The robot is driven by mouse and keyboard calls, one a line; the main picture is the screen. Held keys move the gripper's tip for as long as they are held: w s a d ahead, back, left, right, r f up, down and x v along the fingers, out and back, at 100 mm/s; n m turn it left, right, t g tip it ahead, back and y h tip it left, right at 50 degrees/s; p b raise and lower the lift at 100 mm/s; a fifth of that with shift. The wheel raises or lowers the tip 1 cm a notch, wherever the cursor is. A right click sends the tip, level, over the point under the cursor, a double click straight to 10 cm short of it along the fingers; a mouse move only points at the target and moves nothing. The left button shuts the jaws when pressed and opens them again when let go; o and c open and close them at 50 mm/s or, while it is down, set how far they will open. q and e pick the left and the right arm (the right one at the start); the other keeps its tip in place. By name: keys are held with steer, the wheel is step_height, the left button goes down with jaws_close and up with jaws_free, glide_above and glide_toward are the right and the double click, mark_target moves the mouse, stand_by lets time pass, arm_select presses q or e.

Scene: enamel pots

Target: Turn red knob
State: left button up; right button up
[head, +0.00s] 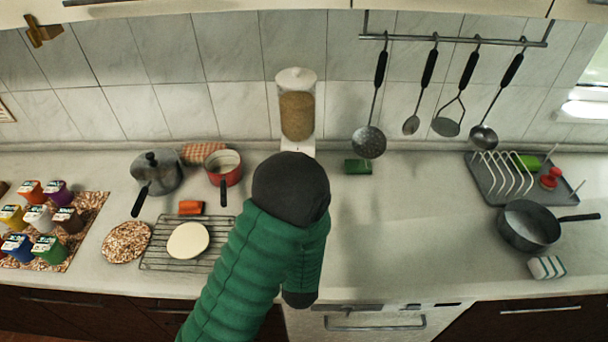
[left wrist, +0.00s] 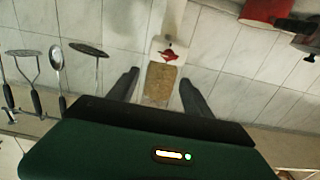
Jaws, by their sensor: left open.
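The red knob (left wrist: 168,55) is on the white lower part of a grain dispenser, whose grain-filled clear body (left wrist: 160,84) shows below it in the left wrist view. In the head view the dispenser (head: 297,112) stands against the tiled wall, and its knob cannot be seen there, with my green-sleeved arm in front. My left gripper (left wrist: 158,78) is open, its two dark fingers apart on either side of the dispenser in the left wrist view. No contact with the knob shows. My left gripper's fingers are not visible in the head view. My right gripper is not in view.
A red saucepan (head: 223,170) and a grey lidded pot (head: 157,174) stand left of the dispenser. A wire rack (head: 160,262) with a pale disc is in front of them. A green box (head: 358,166) lies to the right. The counter right of my arm is mostly clear.

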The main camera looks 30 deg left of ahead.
arm_select(q)
steer(key=a+b+x, duration=0.1)
steer(key=b+x, duration=0.1)
steer(key=x, duration=1)
steer(key=shift+s+a+f, duration=0.25)
steer(key=shift+s+f, duration=0.05)
steer(key=shift+f, duration=0.1)
steer(key=shift+a+f, duration=0.2)
steer(key=shift+a, duration=0.35)
steer(key=c, duration=0.4)
steer(key=shift+a, duration=0.1)
steer(key=shift+c, duration=1.3)
steer(key=shift+w+d, duration=0.15)
steer(key=shift+d, duration=0.35)
jaws_close()
steer(key=shift+a, duration=0.2)
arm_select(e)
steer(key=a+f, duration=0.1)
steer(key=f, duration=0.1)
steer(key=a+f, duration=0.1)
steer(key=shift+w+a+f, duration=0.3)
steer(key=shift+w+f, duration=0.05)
